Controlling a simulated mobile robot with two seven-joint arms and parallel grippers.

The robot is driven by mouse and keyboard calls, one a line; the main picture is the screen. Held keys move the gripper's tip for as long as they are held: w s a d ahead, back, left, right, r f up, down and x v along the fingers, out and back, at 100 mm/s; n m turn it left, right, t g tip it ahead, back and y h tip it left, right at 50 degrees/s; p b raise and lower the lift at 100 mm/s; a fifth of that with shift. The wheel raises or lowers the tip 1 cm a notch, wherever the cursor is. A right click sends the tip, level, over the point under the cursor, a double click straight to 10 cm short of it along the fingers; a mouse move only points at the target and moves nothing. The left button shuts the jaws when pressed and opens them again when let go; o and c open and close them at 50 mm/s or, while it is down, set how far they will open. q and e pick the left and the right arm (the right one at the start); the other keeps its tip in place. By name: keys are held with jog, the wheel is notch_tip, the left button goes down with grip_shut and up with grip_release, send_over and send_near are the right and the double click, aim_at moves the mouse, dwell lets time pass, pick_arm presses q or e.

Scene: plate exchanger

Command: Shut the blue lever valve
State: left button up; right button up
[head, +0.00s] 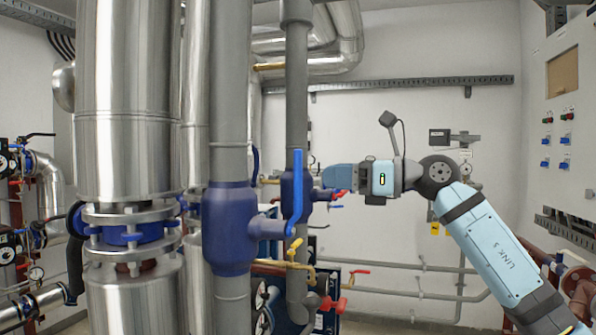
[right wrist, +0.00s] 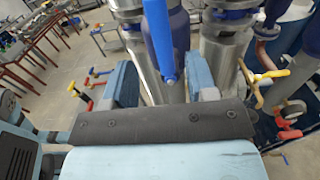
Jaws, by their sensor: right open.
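The blue lever (head: 297,190) stands upright, its lower end at the short grey stem on the right of the dark blue valve body (head: 229,232) on a grey vertical pipe. My right gripper (head: 332,178) comes in from the right, a little right of the lever in the head view. In the right wrist view, the lever (right wrist: 160,42) shows upright ahead, between the lines of the two separated light blue fingers (right wrist: 163,85). The gripper is open and holds nothing. Contact with the lever cannot be made out. My left gripper is out of view.
A second dark blue valve body (head: 288,197) is on the grey pipe behind the lever. Small red handles (head: 340,196) and a yellow handle (head: 295,247) are close by. A shiny metal pipe (head: 128,60) fills the left. A control panel (head: 565,120) is at right.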

aim_at(303, 174)
jog(key=p+x, duration=0.1)
jog(key=x, duration=0.6)
jog(key=shift+w+a, duration=0.2)
jog(key=shift+a, duration=0.1)
jog(key=shift+f, duration=0.1)
grip_shut()
